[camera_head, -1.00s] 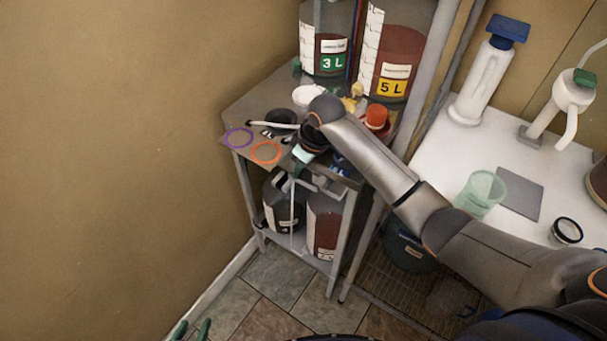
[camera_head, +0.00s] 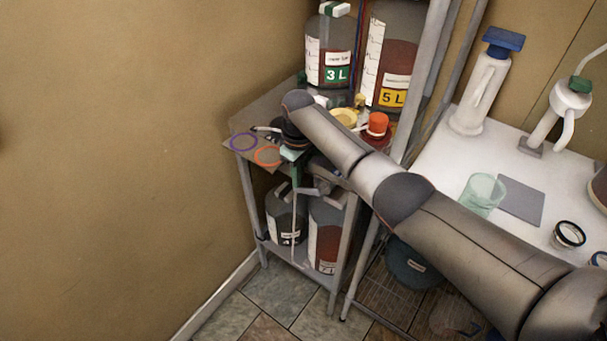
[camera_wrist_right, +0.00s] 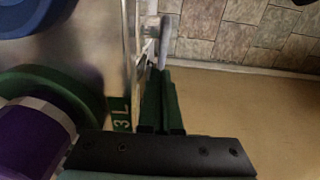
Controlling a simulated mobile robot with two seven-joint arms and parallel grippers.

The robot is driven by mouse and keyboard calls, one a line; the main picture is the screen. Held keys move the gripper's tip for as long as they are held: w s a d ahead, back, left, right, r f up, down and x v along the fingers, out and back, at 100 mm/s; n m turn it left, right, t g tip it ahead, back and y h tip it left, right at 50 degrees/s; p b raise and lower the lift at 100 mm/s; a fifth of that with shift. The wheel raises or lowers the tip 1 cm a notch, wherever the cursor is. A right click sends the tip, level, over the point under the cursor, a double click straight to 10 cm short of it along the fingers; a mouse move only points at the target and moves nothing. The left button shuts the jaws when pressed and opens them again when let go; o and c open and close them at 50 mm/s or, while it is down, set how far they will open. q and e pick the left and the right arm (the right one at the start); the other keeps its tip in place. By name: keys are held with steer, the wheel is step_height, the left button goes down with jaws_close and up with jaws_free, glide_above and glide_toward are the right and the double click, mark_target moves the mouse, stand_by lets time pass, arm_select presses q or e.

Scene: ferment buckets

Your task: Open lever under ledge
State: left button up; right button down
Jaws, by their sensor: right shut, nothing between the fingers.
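My right gripper (camera_head: 297,170) points down at the front edge of the metal stand's top, the ledge (camera_head: 318,166). Its dark green fingers (camera_wrist_right: 161,100) are shut and empty in the right wrist view. A pale grey lever or valve handle (camera_wrist_right: 154,28) hangs under the ledge just beyond the fingertips. A thin part of it reaches down close to them; I cannot tell if they touch. In the head view, pale fittings under the ledge (camera_head: 322,188) are partly hidden by my right wrist and fingers. My left gripper is out of view.
Bottles marked 3 L (camera_head: 330,48) and 5 L (camera_head: 398,60) stand on the top. Dark jugs (camera_head: 327,235) stand on the lower shelf. The floor in front is clear.

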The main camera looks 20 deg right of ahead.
steer(key=shift+w+a+f, duration=0.1)
steer(key=shift+f, duration=0.75)
stand_by(0.4)
steer(key=shift+r+p, duration=0.85)
steer(key=shift+r, duration=0.3)
step_height(320, 180, up, 12)
steer(key=shift+s+p, duration=0.2)
steer(key=shift+p, duration=0.2)
steer(key=shift+f, duration=0.15)
